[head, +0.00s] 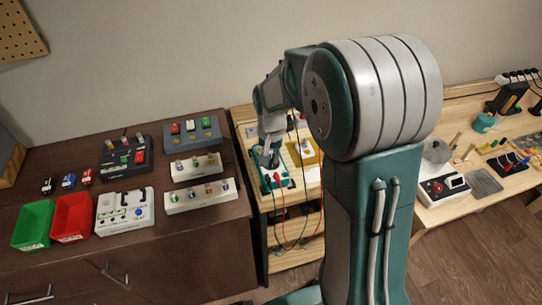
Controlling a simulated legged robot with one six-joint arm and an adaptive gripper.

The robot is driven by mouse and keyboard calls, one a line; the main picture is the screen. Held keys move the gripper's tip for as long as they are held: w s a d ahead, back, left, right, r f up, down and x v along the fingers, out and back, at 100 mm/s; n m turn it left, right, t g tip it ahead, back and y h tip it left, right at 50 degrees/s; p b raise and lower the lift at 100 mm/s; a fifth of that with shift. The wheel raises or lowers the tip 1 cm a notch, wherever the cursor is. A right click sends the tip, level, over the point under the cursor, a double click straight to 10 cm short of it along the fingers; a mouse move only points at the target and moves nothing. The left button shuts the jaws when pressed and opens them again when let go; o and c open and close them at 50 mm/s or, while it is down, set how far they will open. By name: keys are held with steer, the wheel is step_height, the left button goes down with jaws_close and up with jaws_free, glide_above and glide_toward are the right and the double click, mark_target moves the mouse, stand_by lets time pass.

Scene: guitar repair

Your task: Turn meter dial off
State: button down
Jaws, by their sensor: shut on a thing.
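A teal-green meter (285,183) with red and black leads lies on the light wooden stand between the two work surfaces. My gripper (268,160) points down over the meter and is shut on its dark dial. The dial is mostly hidden by the fingers, so I cannot tell its setting. A yellow device (314,158) stands just right of the gripper, partly hidden by my arm.
Left, a dark cabinet holds a green bin (33,225), a red bin (72,217), a white box (125,211) and several pedals and switch strips. Cables hang at the stand's front.

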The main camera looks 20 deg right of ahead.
steer(key=shift+n, duration=2.3)
steer(key=c, duration=0.7)
jaws_free()
steer(key=shift+r, duration=0.1)
step_height(320, 180, up, 12)
steer(key=shift+w+a+f, duration=0.1)
steer(key=shift+f, duration=0.05)
